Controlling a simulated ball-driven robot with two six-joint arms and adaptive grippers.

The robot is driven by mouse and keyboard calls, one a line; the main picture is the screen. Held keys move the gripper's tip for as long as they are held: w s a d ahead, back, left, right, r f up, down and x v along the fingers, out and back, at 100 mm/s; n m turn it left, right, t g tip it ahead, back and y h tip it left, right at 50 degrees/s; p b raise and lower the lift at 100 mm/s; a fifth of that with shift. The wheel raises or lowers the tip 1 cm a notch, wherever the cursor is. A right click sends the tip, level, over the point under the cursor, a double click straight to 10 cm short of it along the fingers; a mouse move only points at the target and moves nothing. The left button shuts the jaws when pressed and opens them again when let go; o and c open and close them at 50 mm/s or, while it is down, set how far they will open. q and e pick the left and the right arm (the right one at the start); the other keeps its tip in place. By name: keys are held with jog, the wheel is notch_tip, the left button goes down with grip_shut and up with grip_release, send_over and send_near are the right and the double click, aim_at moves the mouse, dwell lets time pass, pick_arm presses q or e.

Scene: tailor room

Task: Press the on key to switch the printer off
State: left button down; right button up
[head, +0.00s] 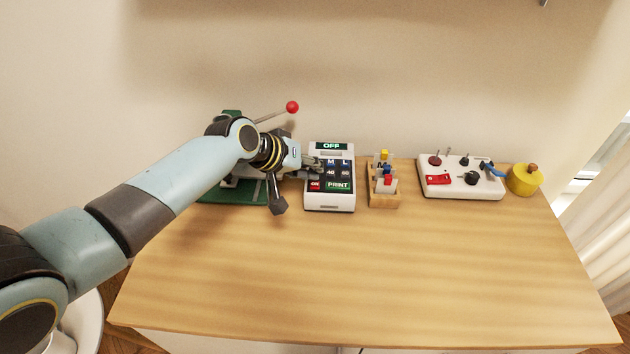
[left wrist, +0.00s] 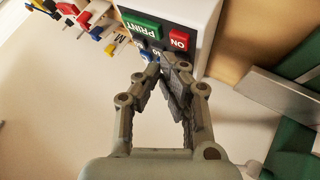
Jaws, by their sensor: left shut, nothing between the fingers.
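The printer (head: 330,195) is a white box at the back of the table, and its green display (head: 328,146) reads OFF. It has a red ON key (head: 315,185), a green PRINT key (head: 339,186) and several blue keys. In the left wrist view the ON key (left wrist: 179,40) and PRINT key (left wrist: 142,25) show clearly. My left gripper (head: 316,165) is shut and empty, over the printer's left side. In the left wrist view its fingertips (left wrist: 166,62) are close to the keys, near the ON key; contact cannot be told. My right gripper is not in view.
A green-based device (head: 232,194) with a red-knobbed lever (head: 292,107) stands left of the printer, partly behind my arm. To the right are a wooden rack (head: 384,199), a white control box (head: 460,178) and a yellow pot (head: 524,180). The table front (head: 370,270) is clear.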

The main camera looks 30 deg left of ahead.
aim_at(312, 182)
pick_arm(q)
jog(key=shift+r, duration=0.1)
notch_tip(312, 182, up, 5)
jog(key=p, duration=0.5)
dwell(0.7)
